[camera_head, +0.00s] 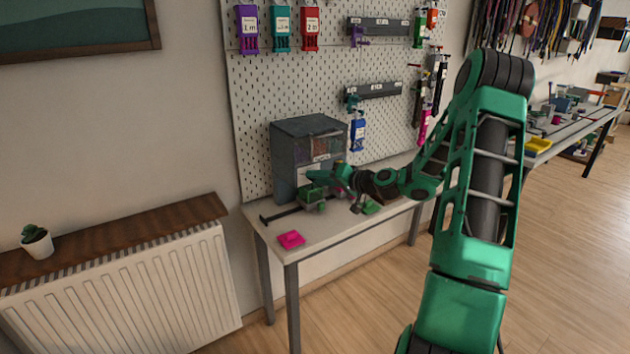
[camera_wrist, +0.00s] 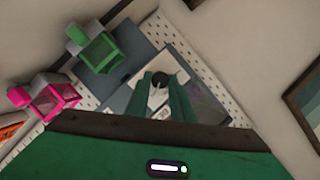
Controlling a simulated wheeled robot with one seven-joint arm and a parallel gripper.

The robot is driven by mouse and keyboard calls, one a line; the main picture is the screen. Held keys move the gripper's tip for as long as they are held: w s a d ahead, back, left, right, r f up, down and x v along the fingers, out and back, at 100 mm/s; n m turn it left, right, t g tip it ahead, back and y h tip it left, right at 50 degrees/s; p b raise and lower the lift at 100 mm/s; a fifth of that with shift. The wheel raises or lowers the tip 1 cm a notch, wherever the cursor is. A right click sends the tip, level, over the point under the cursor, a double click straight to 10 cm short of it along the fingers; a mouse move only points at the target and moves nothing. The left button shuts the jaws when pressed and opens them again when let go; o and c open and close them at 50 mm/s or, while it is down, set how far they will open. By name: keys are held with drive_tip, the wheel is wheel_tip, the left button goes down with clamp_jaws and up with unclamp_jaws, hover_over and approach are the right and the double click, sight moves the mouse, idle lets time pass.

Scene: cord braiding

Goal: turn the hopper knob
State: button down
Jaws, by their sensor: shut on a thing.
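The hopper is a grey box (camera_head: 292,158) with a clear front window at the back of the workbench. In the wrist view its grey body (camera_wrist: 118,98) shows tilted behind my fingers. The hopper knob (camera_wrist: 160,79) is small, round and dark, with a thin light line on it. My gripper (camera_head: 313,174) reaches the hopper's front from the right. In the wrist view my gripper's green fingers (camera_wrist: 165,92) are on either side of the knob, shut on it. The knob is hidden in the head view.
A green holder (camera_head: 312,197) stands on the bench (camera_head: 262,214) just below my gripper. A pink tray (camera_head: 291,239) lies near the front corner. A pegboard (camera_head: 255,100) with hanging coloured tools rises behind. A radiator (camera_head: 130,290) is at left.

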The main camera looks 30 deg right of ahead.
drive_tip(key=shift+d, duration=0.15)
drive_tip(key=c, duration=1.5)
unclamp_jaws()
drive_tip(key=shift+c, duration=0.2)
drive_tip(key=shift+s, duration=0.15)
drive_tip(key=v, duration=1)
drive_tip(key=shift+s, duration=0.2)
drive_tip(key=s+a+f+n+g+h, duration=0.1)
drive_tip(key=s+a+f+n+g, duration=0.25)
drive_tip(key=s+a+g, duration=0.5)
drive_tip(key=s+a+r+m+g+h, duration=0.1)
drive_tip(key=s+a+r+g+h, duration=0.1)
drive_tip(key=s, duration=1.2)
drive_tip(key=s+a+r+m+g+h, duration=0.2)
drive_tip(key=s+r+g, duration=0.1)
drive_tip(key=s, duration=1.1)
drive_tip(key=shift+s+r+g, duration=0.25)
drive_tip(key=shift+g, duration=0.2)
